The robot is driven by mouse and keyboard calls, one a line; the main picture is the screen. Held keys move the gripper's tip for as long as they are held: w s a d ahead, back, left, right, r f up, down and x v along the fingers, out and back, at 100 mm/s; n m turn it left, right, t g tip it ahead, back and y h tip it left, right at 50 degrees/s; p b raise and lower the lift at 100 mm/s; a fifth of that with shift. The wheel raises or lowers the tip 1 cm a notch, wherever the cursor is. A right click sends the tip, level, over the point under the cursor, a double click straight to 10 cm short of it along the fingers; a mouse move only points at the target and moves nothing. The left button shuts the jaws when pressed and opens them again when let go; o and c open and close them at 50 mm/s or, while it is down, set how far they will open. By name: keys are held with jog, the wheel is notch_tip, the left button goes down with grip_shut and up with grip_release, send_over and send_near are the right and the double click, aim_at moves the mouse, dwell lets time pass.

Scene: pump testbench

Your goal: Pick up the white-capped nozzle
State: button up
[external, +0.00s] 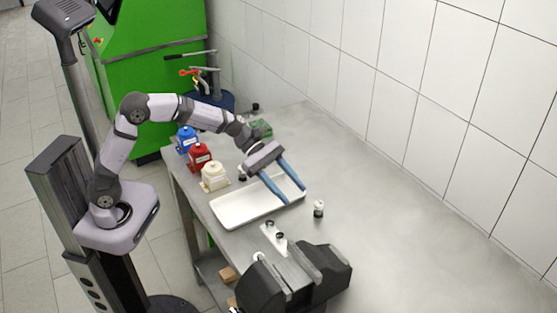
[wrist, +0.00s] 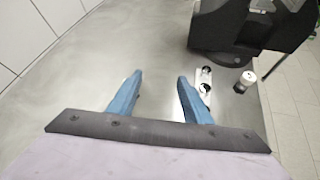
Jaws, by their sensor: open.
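The white-capped nozzle (external: 318,209) stands upright on the steel table, right of the white tray, in the external view. It is small, with a white top and a darker lower part. My gripper (external: 294,196) is open and empty above the tray's right end, with the nozzle just beyond its fingertips, apart from them. In the wrist view my gripper (wrist: 160,76) shows both blue fingers spread with bare table between them. I cannot make out the nozzle clearly there; the left finger may hide it.
The white tray (external: 235,210) lies beneath my gripper. A light plate with black fittings (external: 268,231) and a dark vise (external: 325,268) are nearer the camera. A white-and-dark part (wrist: 245,81) stands by the vise. Table toward the wall is clear.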

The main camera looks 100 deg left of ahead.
aim_at(317, 201)
jog(key=a+f+n, duration=0.1)
jog(key=a, duration=0.1)
jog(key=w+a+f+n+t, duration=0.1)
jog(key=a+f, duration=0.1)
jog(key=w+a+f+n+t+y, duration=0.1)
jog(key=a, duration=0.1)
jog(key=shift+w+f+n, duration=0.1)
jog(key=shift+f+n, duration=0.3)
jog(key=shift+p+x, duration=0.7)
jog(key=shift+x, duration=2.75)
jog(key=shift+p+x, duration=1)
jog(key=shift+x, duration=1.55)
jog(key=shift+d, duration=0.1)
grip_shut()
